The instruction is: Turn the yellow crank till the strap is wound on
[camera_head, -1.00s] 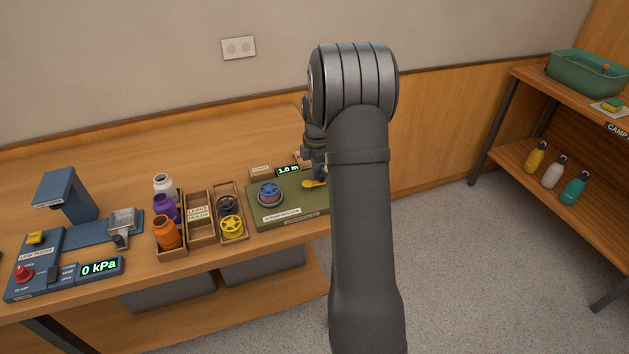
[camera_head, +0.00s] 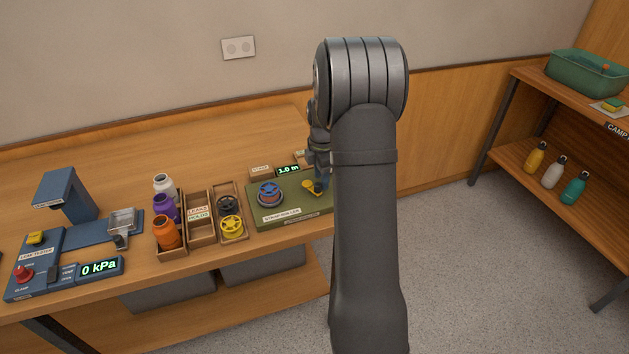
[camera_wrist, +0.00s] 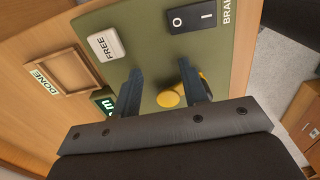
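The yellow crank (camera_head: 307,184) sits on the green strap roller board (camera_head: 258,222). In the wrist view, its round yellow end (camera_wrist: 168,98) lies between my fingers, and another yellow part shows partly behind the right finger. My gripper (camera_head: 319,190) is low over the crank. In the wrist view my gripper (camera_wrist: 165,85) has its fingers well apart, with gaps visible beside the round end; contact cannot be told. A spool with a blue top (camera_head: 269,190) stands on the board's left part. The display (camera_head: 289,170) reads 1.0 m. The strap itself cannot be made out.
A brake switch (camera_wrist: 192,16) and a white FREE plate (camera_wrist: 105,44) are near the crank. A DONE tray (camera_wrist: 65,70) lies beside the board.

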